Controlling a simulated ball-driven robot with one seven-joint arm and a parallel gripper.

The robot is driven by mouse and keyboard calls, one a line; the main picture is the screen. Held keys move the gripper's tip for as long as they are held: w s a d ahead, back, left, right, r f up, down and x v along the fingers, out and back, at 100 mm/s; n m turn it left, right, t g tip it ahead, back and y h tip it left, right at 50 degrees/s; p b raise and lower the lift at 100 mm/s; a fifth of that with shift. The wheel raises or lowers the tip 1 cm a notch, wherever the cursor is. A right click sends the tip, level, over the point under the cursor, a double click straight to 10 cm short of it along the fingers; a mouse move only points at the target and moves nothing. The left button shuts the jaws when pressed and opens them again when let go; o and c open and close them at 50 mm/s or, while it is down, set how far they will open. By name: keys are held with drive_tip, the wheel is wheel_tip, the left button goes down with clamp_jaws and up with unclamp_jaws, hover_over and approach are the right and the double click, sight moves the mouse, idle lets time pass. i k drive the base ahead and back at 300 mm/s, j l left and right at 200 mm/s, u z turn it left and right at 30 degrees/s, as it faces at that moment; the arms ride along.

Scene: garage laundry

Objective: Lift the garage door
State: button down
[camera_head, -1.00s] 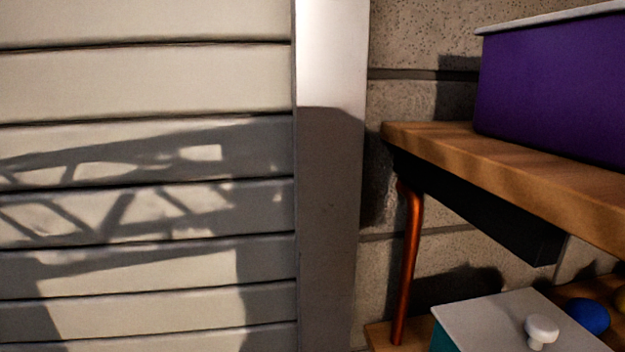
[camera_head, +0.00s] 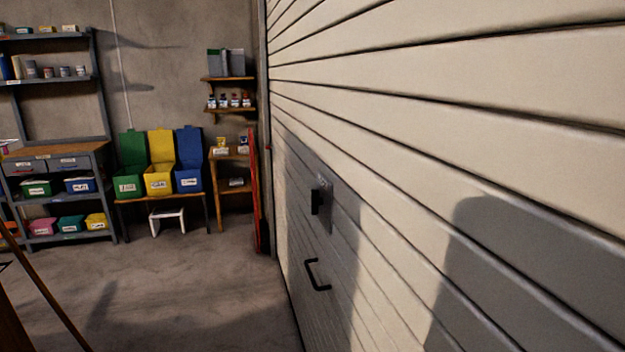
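The garage door (camera_head: 430,130) is a cream slatted panel that fills the right half of the view, seen at a steep angle. It appears to be down, though its bottom edge shows only in part along the floor. A dark curved handle (camera_head: 317,275) sits low on the door. Above it is a grey plate with a black latch or lock (camera_head: 317,201). My gripper is not in view. A dark shadow falls across the lower right of the door.
Bare concrete floor (camera_head: 190,290) lies left of the door. Green, yellow and blue bins (camera_head: 158,178) stand on a bench at the back wall, with a small white stool (camera_head: 167,219) below. Shelves (camera_head: 60,165) stand at the left. A brown object leans in at the lower left.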

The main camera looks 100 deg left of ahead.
sight(466, 159)
drive_tip(key=u, duration=2.65)
drive_tip(key=i+l+u, duration=0.1)
drive_tip(key=i+l, duration=0.35)
drive_tip(key=i, duration=0.1)
